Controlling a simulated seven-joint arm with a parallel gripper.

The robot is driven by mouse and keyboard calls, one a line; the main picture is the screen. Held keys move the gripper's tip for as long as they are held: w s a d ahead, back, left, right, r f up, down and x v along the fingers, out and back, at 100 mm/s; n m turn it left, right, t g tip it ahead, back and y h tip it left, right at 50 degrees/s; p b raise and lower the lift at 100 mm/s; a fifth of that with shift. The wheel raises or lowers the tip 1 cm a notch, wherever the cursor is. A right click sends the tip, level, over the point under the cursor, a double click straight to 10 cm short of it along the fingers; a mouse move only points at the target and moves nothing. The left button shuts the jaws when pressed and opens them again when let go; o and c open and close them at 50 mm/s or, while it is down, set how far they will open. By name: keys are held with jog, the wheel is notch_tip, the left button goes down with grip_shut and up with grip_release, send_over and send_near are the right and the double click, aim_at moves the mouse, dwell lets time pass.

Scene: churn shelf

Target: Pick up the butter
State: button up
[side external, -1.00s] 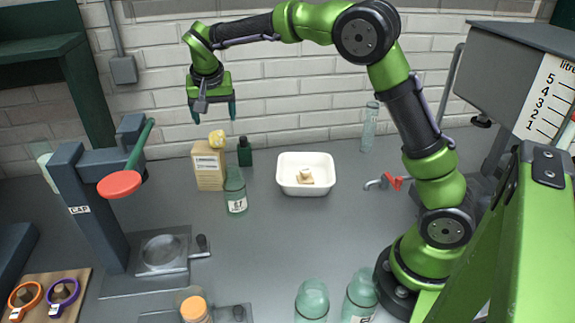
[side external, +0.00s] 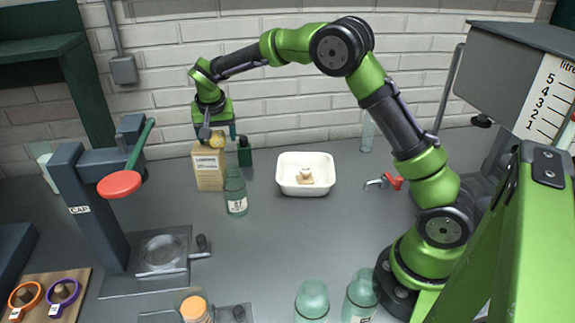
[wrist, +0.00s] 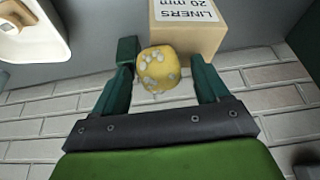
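The butter is a yellow rounded lump (side external: 217,141) with pale spots. In the side view it sits at the top of the tan liners box (side external: 209,172). In the wrist view the butter (wrist: 158,69) is between my two green fingers, with a gap on each side. My gripper (side external: 220,138) is open and points down at the butter; it also shows in the wrist view (wrist: 162,82). The side view partly hides the butter behind a finger. The box (wrist: 190,32) shows just beyond it in the wrist view.
A white tray (side external: 306,189) holding a small pale block is to the right. A press (side external: 85,205) stands left. The brick wall (side external: 290,110) is close behind.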

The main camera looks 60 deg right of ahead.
jog(key=c, duration=1)
jog(key=shift+r, duration=0.1)
jog(key=shift+c, duration=0.2)
jog(key=shift+r, duration=0.1)
jog(key=shift+r, duration=0.3)
notch_tip(320, 180, up, 3)
jog(key=shift+s+f, duration=0.1)
jog(key=s+a+r, duration=0.1)
jog(key=s, duration=1.4)
send_near(217, 130)
jog(key=w+f, duration=0.1)
jog(key=f, duration=0.1)
jog(key=w+f, duration=0.2)
jog(key=f, duration=0.1)
jog(key=shift+w+a+f, duration=0.3)
jog(key=shift+w+f, duration=0.05)
jog(key=shift+f, duration=1.75)
